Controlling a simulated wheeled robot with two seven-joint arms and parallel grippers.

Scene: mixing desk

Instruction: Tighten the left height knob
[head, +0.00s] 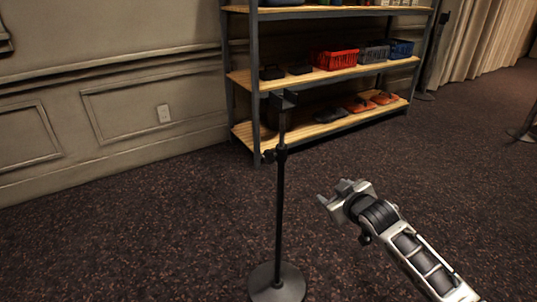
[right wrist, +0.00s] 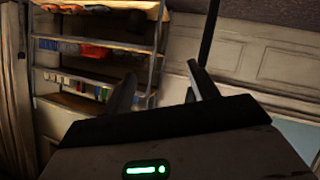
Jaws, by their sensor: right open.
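A dark stand with a round base (head: 277,283) stands upright on the carpet in the head view. The height knob (head: 270,156) is a small dark piece at the left of the collar partway up its pole. A dark clamp-like head (head: 284,99) tops the pole. My right gripper (head: 322,203) is to the right of the pole and lower than the knob, apart from both. In the right wrist view its two fingers (right wrist: 160,88) are spread with nothing between them, and the dark pole (right wrist: 208,35) shows beyond them. My left gripper is not in view.
A shelf unit (head: 333,75) with baskets and shoes stands behind the stand against the panelled wall (head: 120,90). A curtain (head: 487,40) hangs at the back right. Another stand's foot (head: 521,135) shows at the right edge. Carpet around the stand is clear.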

